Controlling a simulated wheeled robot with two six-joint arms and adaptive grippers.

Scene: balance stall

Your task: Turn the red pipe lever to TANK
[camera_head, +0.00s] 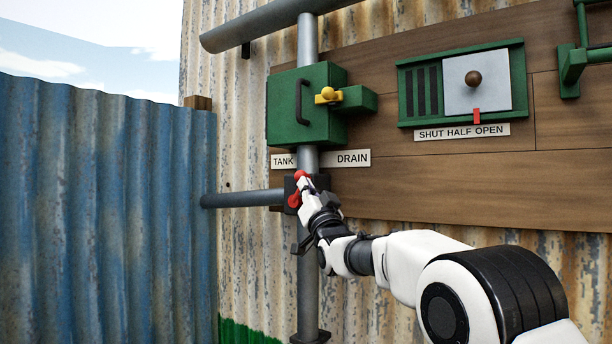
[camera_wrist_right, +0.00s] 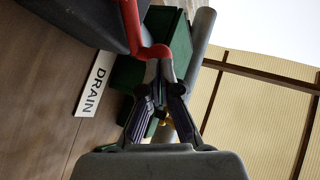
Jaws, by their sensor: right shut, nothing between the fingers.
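The red pipe lever (camera_head: 293,200) is on the valve of the grey pipe, below the TANK label (camera_head: 283,161) and the DRAIN label (camera_head: 352,158). My right gripper (camera_head: 303,184) is at the lever, shut with nothing between its fingers, and partly covers it. In the right wrist view the red lever (camera_wrist_right: 131,22) comes down from the top and its bent end lies at the closed fingertips (camera_wrist_right: 158,66). They look very close or touching; I cannot tell which. The DRAIN label (camera_wrist_right: 95,84) also shows there. My left gripper is not in view.
A green box (camera_head: 285,110) with a dark handle and yellow knob (camera_head: 328,95) sits above the valve. A slide panel (camera_head: 405,90) is on the boards at right. A side pipe (camera_head: 240,199) runs left toward a blue corrugated fence (camera_head: 100,210).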

